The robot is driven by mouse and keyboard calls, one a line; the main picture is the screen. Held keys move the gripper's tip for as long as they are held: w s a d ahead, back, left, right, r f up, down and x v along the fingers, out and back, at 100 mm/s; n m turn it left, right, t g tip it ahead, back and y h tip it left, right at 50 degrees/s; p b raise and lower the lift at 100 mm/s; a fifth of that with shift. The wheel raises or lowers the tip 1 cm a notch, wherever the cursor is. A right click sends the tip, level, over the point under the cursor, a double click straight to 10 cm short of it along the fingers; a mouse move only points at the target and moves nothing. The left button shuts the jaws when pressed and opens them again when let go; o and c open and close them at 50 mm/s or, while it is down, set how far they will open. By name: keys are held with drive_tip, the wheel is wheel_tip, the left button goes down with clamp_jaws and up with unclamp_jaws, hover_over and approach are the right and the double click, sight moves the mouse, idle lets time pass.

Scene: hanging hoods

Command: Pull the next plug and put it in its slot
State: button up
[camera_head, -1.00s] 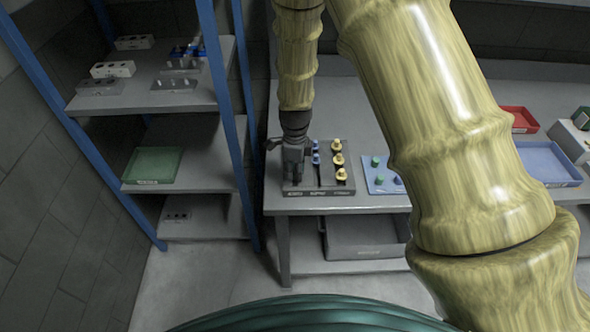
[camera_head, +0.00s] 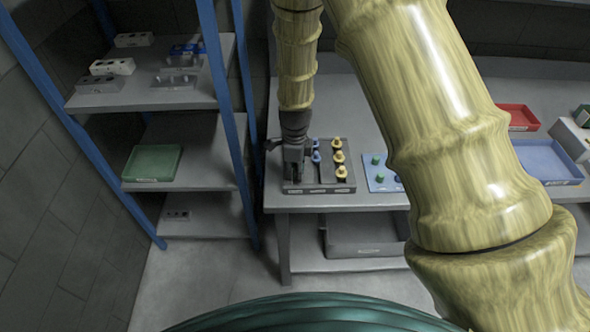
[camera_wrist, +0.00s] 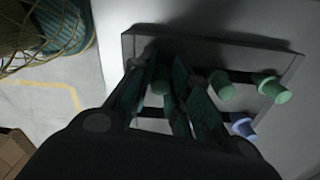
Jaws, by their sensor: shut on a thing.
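A dark plug board (camera_head: 345,187) stands at the front left of the table, with columns of plugs. Its right column has yellow plugs (camera_head: 339,157) and its middle column has blue plugs (camera_head: 316,156). My gripper (camera_head: 293,174) is low over the left column and hides it in the head view. In the wrist view, the gripper (camera_wrist: 168,88) is shut on a green plug (camera_wrist: 160,79), partly hidden by the fingers. I cannot tell whether it is still seated. Two more green plugs (camera_wrist: 220,86) stand along the same row, with a blue plug (camera_wrist: 242,125) beside them.
A light blue board (camera_head: 380,182) with green plugs lies just right of the dark board. A blue tray (camera_head: 548,163) and a red tray (camera_head: 522,119) are further right. A blue-posted shelf (camera_head: 222,110) stands close on the left. My arm hides part of the table.

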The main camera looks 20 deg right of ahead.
drive_tip(key=o, duration=0.8)
wheel_tip(320, 180, up, 12)
drive_tip(key=shift+f, duration=0.1)
idle(0.4)
